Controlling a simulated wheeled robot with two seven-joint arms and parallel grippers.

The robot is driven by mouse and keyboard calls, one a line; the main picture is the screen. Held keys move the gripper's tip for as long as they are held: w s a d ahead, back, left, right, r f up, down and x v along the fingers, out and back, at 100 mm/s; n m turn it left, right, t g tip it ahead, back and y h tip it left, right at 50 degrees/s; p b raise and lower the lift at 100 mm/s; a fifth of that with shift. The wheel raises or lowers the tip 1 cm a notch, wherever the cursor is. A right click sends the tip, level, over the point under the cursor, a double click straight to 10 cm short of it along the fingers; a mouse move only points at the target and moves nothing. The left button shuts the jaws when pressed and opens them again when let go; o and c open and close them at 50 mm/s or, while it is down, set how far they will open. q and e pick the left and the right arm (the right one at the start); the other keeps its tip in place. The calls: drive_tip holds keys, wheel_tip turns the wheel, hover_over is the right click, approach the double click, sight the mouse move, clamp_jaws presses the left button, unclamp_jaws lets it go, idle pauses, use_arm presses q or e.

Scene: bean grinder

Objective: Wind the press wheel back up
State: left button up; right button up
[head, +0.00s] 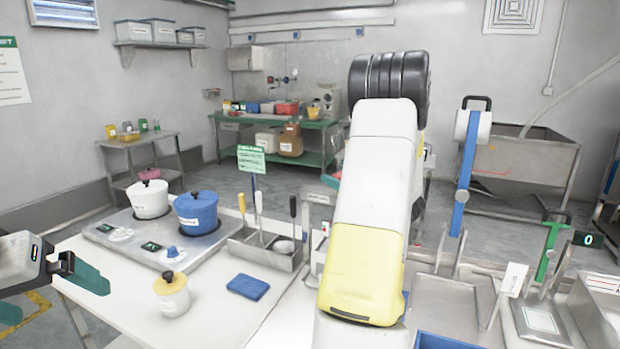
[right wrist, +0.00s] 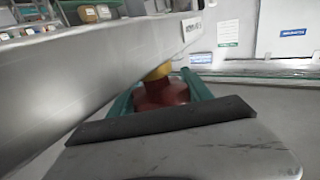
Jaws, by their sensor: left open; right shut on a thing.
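My right gripper (right wrist: 165,98) shows in the right wrist view with its teal fingers shut around a red, rounded part (right wrist: 163,95) that has a yellow piece (right wrist: 158,72) above it. The red part looks like a knob or handle; I cannot tell how it joins the press wheel. In the head view, my white and yellow right arm covers the middle, so this gripper and whatever it holds are hidden there. The press wheel cannot be made out in the head view. My left gripper (head: 62,290) is open and empty at the far left, beside the white table.
On the white table (head: 215,325) are a cream jar (head: 172,294), a blue sponge (head: 248,287), a utensil tray (head: 265,253) and a hob with a white pot (head: 149,199) and a blue pot (head: 198,212). A blue upright stand (head: 466,160) rises right of my arm.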

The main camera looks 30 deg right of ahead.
drive_tip(key=shift+r+y, duration=0.1)
drive_tip(key=shift+y, duration=0.3)
drive_tip(key=o, duration=1.4)
drive_tip(key=s, duration=0.5)
drive_tip(key=s+d, duration=0.1)
drive_tip(key=s, duration=0.1)
drive_tip(key=shift+s, duration=0.3)
